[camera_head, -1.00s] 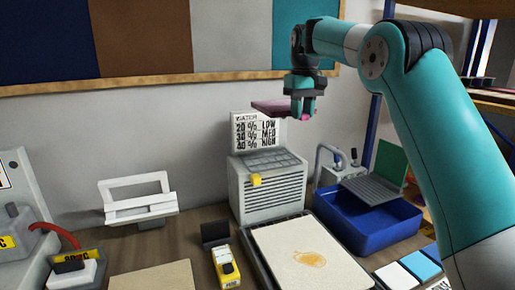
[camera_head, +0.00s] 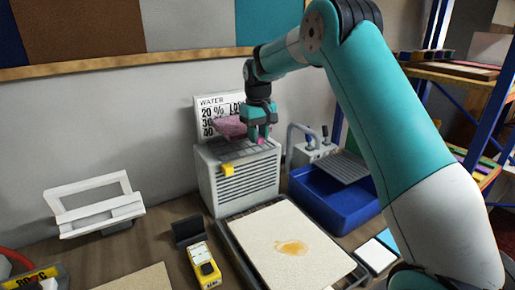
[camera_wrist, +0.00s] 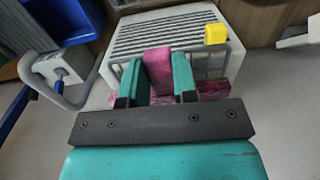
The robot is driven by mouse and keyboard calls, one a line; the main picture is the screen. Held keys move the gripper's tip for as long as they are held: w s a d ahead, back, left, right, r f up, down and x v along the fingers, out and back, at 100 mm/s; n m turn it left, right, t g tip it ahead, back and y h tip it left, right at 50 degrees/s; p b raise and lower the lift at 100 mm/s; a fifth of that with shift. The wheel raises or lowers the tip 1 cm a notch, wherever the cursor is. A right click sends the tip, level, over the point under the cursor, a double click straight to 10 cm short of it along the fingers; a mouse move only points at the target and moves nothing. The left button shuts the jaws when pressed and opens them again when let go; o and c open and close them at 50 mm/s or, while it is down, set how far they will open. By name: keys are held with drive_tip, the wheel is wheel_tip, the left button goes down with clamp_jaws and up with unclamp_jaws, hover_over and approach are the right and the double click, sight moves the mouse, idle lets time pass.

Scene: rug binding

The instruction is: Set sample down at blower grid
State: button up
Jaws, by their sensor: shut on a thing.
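The sample, a pink-magenta piece (camera_head: 230,127), is in my gripper (camera_head: 260,134). In the wrist view a pink part of the sample (camera_wrist: 158,66) is pinched between the two teal fingers of my gripper (camera_wrist: 158,82), and more pink shows behind the fingers. The blower (camera_head: 240,182) is a pale grey box with a slatted front, a yellow knob and a grid on top (camera_head: 213,150). The sample is over the blower's top, close to the grid. I cannot tell whether it touches. The blower also shows in the wrist view (camera_wrist: 135,35).
A blue basin (camera_head: 345,212) with a tap is to the right. In front lies a stained beige sheet (camera_head: 290,252). A yellow device (camera_head: 205,268) and white rack (camera_head: 95,205) are left.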

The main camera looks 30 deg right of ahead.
drive_tip(key=shift+f+p, duration=0.7)
drive_tip(key=shift+f, duration=2.25)
drive_tip(key=o, duration=0.9)
drive_tip(key=shift+o, duration=0.2)
